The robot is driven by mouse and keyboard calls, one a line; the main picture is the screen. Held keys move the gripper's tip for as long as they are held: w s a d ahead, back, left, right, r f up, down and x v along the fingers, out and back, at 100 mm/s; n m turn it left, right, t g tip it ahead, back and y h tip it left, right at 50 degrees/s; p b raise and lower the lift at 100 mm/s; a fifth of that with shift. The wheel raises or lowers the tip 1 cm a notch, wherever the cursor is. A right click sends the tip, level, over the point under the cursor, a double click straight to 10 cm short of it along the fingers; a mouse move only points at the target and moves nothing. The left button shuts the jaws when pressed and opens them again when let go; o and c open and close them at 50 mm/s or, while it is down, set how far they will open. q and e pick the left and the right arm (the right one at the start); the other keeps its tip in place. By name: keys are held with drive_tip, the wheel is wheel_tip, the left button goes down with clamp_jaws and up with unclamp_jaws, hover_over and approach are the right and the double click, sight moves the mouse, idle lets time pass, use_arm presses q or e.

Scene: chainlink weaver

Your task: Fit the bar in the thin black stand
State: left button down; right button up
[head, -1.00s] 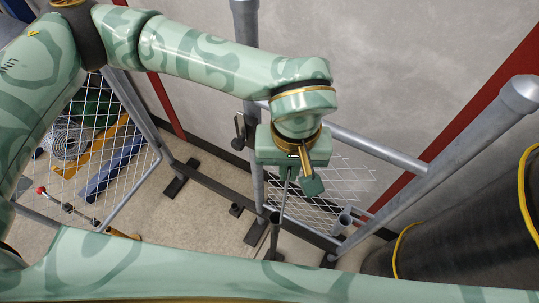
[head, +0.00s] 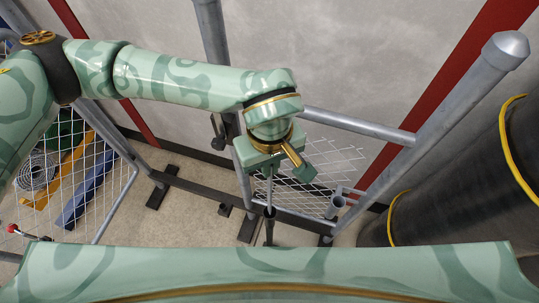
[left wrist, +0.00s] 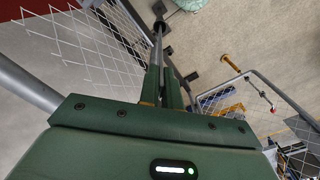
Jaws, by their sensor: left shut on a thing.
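My left gripper (head: 269,176) is shut on a thin grey metal bar (head: 269,191), which hangs nearly straight down from the fingers. The thin black stand (head: 268,232) rises right below it, near the black floor rail. In the head view the bar's lower end meets the stand's top; I cannot tell how deep it sits in it. In the left wrist view the bar (left wrist: 158,50) runs away from the closed fingers (left wrist: 164,88) to a dark collar (left wrist: 159,26) that looks like the stand's top. My right gripper is not in view.
A wider grey tube (head: 335,207) stands right of the stand. A steel post (head: 212,50) and a slanted thick post (head: 455,100) flank the work area. A black drum (head: 470,190) is at right. A mesh gate (head: 112,195) is at left, with blue and yellow bars behind.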

sight(270, 182)
use_arm(q)
wheel_tip(270, 182, down, 6)
drive_tip(key=b, duration=0.5)
drive_tip(key=shift+f, duration=0.25)
drive_tip(key=shift+f+b, duration=0.55)
drive_tip(key=shift+b, duration=0.05)
drive_tip(key=shift+f, duration=0.15)
drive_tip(key=c, duration=1.5)
unclamp_jaws()
wheel_tip(270, 182, up, 16)
drive_tip(key=shift+r, duration=0.2)
